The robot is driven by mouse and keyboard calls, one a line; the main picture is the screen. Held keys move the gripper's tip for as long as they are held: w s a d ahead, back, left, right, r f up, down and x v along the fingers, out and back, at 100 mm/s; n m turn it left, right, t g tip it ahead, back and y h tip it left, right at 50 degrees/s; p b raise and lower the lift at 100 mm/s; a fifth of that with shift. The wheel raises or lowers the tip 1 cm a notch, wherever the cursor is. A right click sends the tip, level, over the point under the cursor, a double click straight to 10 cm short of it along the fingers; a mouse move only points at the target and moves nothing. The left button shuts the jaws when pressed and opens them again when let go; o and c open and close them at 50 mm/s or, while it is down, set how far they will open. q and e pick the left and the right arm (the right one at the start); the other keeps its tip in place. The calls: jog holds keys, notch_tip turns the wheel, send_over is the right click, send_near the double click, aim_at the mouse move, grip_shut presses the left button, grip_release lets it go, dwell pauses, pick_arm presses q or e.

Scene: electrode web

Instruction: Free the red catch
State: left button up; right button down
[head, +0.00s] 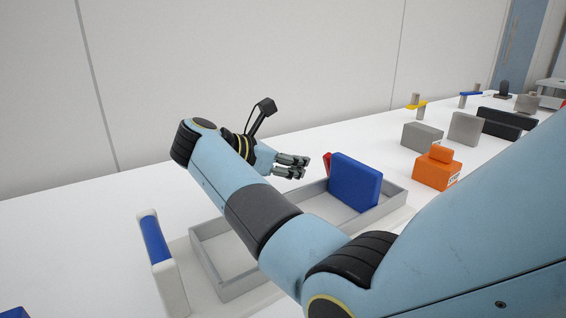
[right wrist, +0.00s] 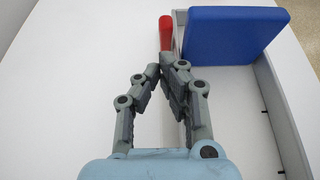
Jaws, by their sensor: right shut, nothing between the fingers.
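The red catch (head: 327,160) shows as a small red piece at the far side of the grey tray (head: 240,287), partly hidden by the blue block (head: 354,183). In the right wrist view, the catch (right wrist: 166,32) is a red bar next to the blue block (right wrist: 230,33), at the tray wall. My right gripper (head: 303,166) is just left of the catch in the head view. Its fingers are shut and empty. In the right wrist view, the fingertips (right wrist: 160,68) lie just below the catch's near end; I cannot tell whether they touch it. My left gripper is out of view.
A white stand with a blue grip (head: 154,239) is left of the tray. An orange block (head: 435,174), grey blocks (head: 421,137) and black blocks stand to the right. A wall runs behind the white table. My right arm crosses over the tray.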

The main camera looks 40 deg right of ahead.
jog(key=x, duration=0.3)
jog(key=shift+d+f, duration=0.1)
jog(key=shift+d, duration=0.2)
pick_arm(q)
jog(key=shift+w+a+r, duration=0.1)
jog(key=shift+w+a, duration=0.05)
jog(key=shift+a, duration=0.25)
pick_arm(e)
jog(key=shift+d+f, duration=0.15)
jog(key=shift+d, duration=0.15)
jog(key=shift+d+b, duration=0.3)
jog(key=shift+b, duration=0.1)
jog(key=shift+r, duration=0.35)
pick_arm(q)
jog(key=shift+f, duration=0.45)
pick_arm(e)
jog(key=shift+r, duration=0.2)
pick_arm(q)
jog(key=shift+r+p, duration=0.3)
jog(key=shift+p, duration=0.05)
pick_arm(e)
jog(key=shift+r, duration=0.75)
